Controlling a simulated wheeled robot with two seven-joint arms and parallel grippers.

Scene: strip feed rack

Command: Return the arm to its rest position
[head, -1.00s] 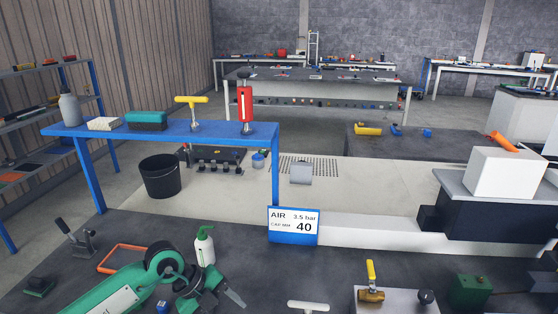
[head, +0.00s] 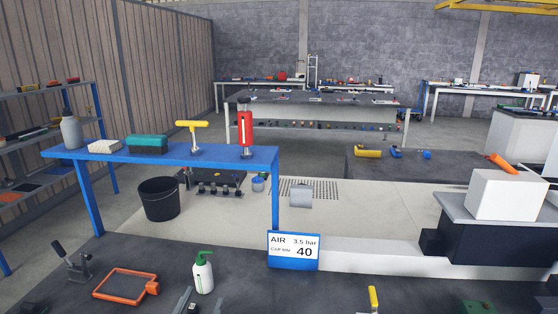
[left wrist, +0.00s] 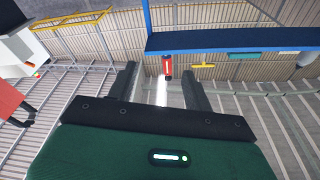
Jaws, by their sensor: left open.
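My left gripper (head: 200,303) shows only as dark fingertips at the bottom edge of the head view, with the rest of the arm out of the frame. In the left wrist view my left gripper (left wrist: 158,78) is open, its two dark fingers apart with nothing between them. That view looks toward the blue rack shelf (left wrist: 230,40), with the red cylinder (left wrist: 167,67) and the yellow T-handle (left wrist: 203,66) beyond the fingers. My right gripper is not in view.
A green-capped white bottle (head: 203,275) stands just behind the fingertips. An orange-framed object (head: 125,284) and a black lever (head: 72,258) are to the left. The AIR sign (head: 293,251) stands behind, below the blue rack (head: 215,155). The bench between bottle and yellow-handled valve (head: 373,296) looks clear.

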